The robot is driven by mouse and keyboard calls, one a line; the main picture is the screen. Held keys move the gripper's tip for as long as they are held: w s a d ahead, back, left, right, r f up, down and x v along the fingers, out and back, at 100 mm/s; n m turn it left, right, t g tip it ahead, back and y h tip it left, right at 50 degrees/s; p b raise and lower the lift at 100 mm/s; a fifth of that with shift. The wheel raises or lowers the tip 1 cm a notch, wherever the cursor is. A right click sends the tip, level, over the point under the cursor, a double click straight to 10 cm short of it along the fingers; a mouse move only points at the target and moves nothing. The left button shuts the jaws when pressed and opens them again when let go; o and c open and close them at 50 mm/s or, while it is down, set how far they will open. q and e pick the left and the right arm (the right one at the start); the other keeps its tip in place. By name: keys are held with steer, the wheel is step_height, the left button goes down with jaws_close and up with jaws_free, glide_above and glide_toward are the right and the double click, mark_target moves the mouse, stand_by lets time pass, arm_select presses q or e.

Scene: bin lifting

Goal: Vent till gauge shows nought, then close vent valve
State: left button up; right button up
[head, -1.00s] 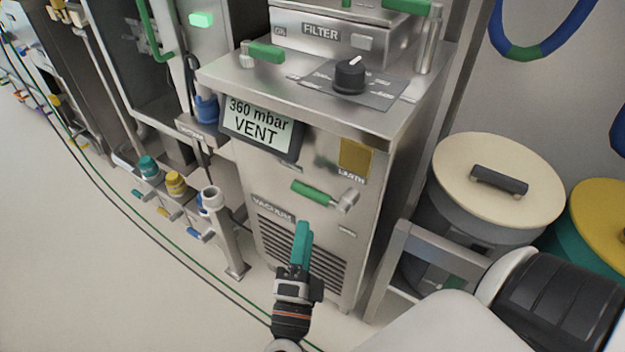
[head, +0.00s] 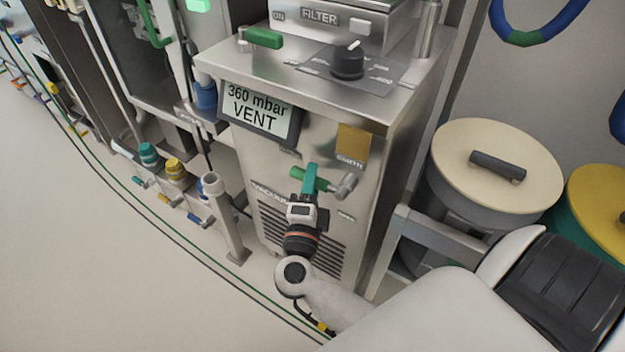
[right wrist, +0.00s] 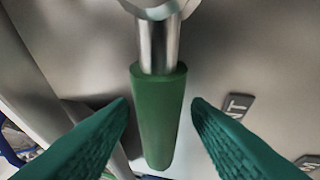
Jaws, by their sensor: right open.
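The vent valve's green lever handle (head: 326,186) sticks out sideways from a metal stem on the front of the steel vacuum cabinet (head: 385,150). The gauge display (head: 258,110) above it reads "360 mbar VENT". My right gripper (head: 309,178) is at the lever. In the right wrist view the green handle (right wrist: 158,115) lies between the two open teal fingers (right wrist: 160,110), with a gap on each side. The fingertips hide part of the handle in the head view. My left gripper is not in view.
A black knob (head: 347,62) and another green lever (head: 264,38) are on the cabinet top. Drums with a cream lid (head: 495,190) and a yellow lid (head: 605,205) stand at right. A short metal post (head: 226,225) and coloured valves stand at left. Open floor lies at lower left.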

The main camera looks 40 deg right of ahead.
steer(key=shift+w+d, duration=0.2)
jaws_close()
stand_by(0.3)
